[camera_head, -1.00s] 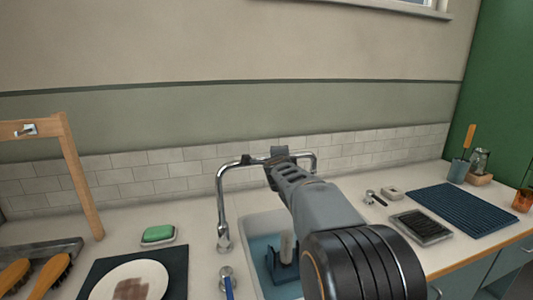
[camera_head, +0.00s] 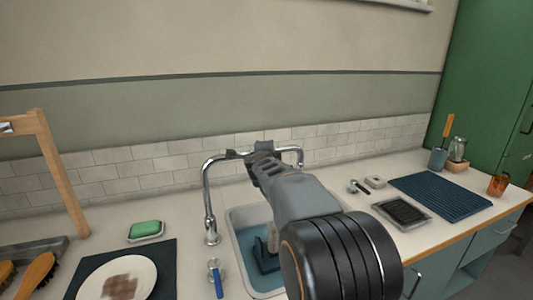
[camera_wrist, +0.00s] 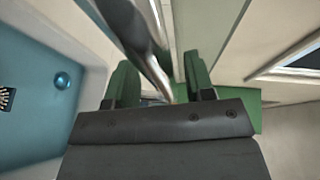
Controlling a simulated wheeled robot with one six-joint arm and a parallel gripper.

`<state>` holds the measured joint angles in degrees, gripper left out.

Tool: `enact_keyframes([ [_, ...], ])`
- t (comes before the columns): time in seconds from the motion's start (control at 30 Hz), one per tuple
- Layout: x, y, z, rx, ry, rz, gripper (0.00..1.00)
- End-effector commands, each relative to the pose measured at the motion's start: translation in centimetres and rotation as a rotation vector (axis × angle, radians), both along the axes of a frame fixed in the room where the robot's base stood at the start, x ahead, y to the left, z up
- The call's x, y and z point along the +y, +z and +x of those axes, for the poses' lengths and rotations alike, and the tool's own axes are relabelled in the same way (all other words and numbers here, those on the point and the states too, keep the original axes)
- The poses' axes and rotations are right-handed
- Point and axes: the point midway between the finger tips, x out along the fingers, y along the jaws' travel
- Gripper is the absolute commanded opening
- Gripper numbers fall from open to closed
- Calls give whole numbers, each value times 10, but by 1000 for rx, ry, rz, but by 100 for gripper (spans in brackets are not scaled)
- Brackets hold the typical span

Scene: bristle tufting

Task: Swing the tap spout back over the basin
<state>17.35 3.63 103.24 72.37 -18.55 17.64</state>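My gripper (camera_head: 264,149) is at the spout's horizontal stretch. In the wrist view, its two green-padded fingers (camera_wrist: 160,85) are apart, with the chrome tube (camera_wrist: 140,45) passing between them. A gap shows on the right of the tube; contact on the left is unclear. My arm hides part of the basin.
Left are a green soap (camera_head: 145,229), a plate (camera_head: 118,278) and a wooden frame (camera_head: 62,180). Right are a black-bristled tray (camera_head: 403,212) and a blue ribbed mat (camera_head: 440,195).

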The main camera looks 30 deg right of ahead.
Motion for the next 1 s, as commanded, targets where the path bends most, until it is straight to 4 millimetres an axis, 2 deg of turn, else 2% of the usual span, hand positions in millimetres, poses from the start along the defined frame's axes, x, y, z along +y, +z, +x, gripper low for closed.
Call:
enact_keyframes([
  [0.23,1,2,0,-1,1,-2,49],
  [0.37,7,5,-8,-3,2,-3,49],
  [0.8,55,22,-77,-5,3,-1,49],
  [1.0,71,25,-99,-3,2,-1,49],
])
